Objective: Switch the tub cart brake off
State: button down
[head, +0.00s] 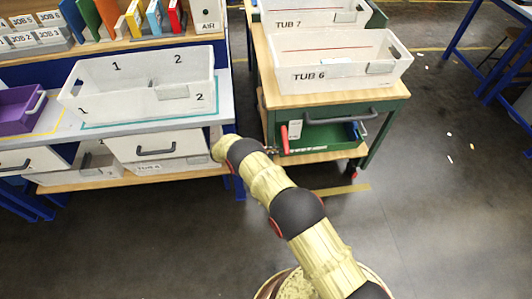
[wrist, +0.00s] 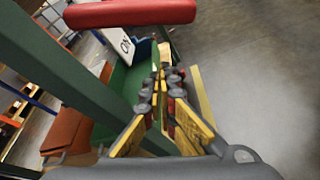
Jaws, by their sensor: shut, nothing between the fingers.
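The tub cart (head: 335,111) has a wooden top and green frame. On its front left, below the grey handle, a red lever (head: 284,140) hangs roughly upright beside a white plate (head: 296,130). In the wrist view, a red bar (wrist: 130,12), seemingly that lever, crosses the top. The white plate (wrist: 122,44) there appears to read "ON". My gripper (wrist: 162,66) is shut and empty, its fingertips together in front of the green cart part, below and right of the red bar; no contact is visible.
Tubs labelled TUB 6 (head: 340,62) and TUB 7 (head: 305,14) stand on the cart. Left of it is a workbench (head: 215,110) with a white numbered tub (head: 130,85) and drawers below. The cart's green leg (wrist: 65,75) runs close by in the wrist view. Floor at right is mostly clear.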

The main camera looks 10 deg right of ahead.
aim_at(285, 140)
jog(key=shift+s+d+r+b, duration=0.1)
jog(key=shift+s+r, duration=0.15)
jog(key=shift+r, duration=0.35)
jog(key=shift+s+d+r+b, duration=0.1)
jog(key=shift+s+r, duration=0.2)
jog(key=shift+r, duration=0.25)
jog(key=shift+s+d+r+b, duration=0.1)
jog(key=shift+s+r, duration=0.15)
jog(key=shift+r, duration=0.35)
jog(key=shift+a, duration=0.1)
